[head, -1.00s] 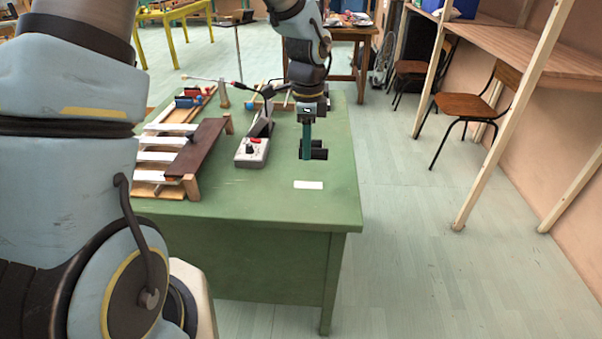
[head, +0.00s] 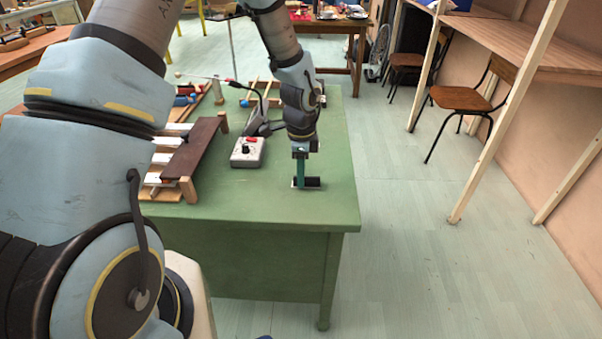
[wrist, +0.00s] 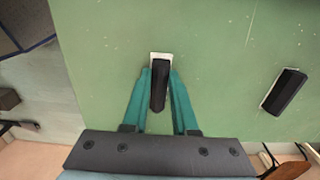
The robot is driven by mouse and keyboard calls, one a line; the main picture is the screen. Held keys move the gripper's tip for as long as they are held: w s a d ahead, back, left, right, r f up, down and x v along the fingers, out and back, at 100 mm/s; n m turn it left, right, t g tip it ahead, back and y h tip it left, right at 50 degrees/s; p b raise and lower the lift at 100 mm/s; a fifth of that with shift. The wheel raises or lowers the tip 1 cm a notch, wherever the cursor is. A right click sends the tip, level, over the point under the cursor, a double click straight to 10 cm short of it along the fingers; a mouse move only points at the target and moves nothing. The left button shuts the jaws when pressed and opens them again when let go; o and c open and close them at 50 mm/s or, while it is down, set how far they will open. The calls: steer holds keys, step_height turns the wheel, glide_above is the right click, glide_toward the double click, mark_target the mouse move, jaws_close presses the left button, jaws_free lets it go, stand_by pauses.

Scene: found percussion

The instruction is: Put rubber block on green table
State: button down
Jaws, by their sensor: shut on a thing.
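My gripper (head: 301,182) is low over the near right part of the green table (head: 250,205). Its teal fingers show in the wrist view (wrist: 159,76), shut on a black rubber block (wrist: 158,88). The block also shows in the head view (head: 313,183). It is over a white rectangle (wrist: 160,57) on the table top, which it mostly hides. I cannot tell whether the block touches the table.
A second black block (wrist: 286,92) with a white edge lies to the right in the wrist view. A grey box with knobs (head: 247,152) and a wooden bar instrument (head: 195,158) stand left of my gripper. The table's near right corner is clear.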

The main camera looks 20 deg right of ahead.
steer(key=shift+f, duration=0.2)
steer(key=c, duration=0.7)
jaws_free()
steer(key=shift+r, duration=0.1)
step_height(320, 180, up, 12)
steer(key=b, duration=0.1)
steer(key=shift+r+b, duration=0.15)
steer(key=shift+b, duration=0.25)
steer(key=s+a+r+n, duration=0.1)
steer(key=s+a+n, duration=0.1)
steer(key=a+n, duration=0.9)
steer(key=s+a+r+n+t, duration=0.1)
steer(key=s+a+r+n, duration=0.1)
steer(key=a+n, duration=0.9)
steer(key=a, duration=0.8)
steer(key=shift+t, duration=0.3)
steer(key=shift+a+r, duration=0.1)
